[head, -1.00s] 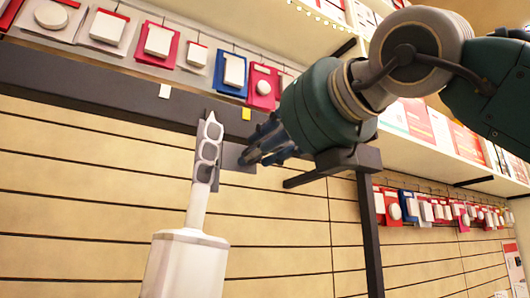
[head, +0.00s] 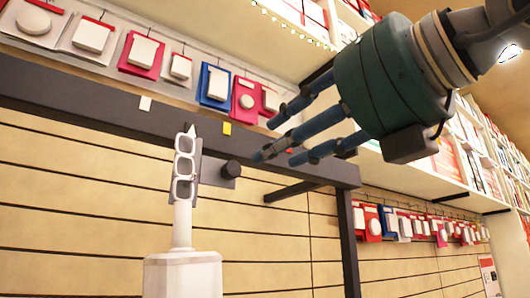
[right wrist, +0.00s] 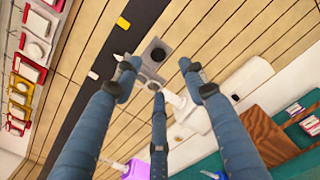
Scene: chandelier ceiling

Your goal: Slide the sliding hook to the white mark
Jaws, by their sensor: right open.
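The sliding hook, a dark grey plate with a round black knob (head: 230,170), sits at the dark rail's (head: 85,100) lower edge. White looped links (head: 184,165) and a white block (head: 183,274) hang from it. The white mark (head: 145,103) is on the rail left of the hook, and a yellow mark (head: 227,128) is above the knob. My right gripper (head: 280,138) is open and empty, its fingers spread right of the knob, apart from it. In the right wrist view its fingers (right wrist: 160,76) spread below the knob (right wrist: 157,54).
A shelf of boxes (head: 455,180) runs along the upper right. Packaged goods hang above the rail (head: 140,55) and at the lower right (head: 415,222). A dark bracket arm (head: 295,191) juts out near the rail's right end.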

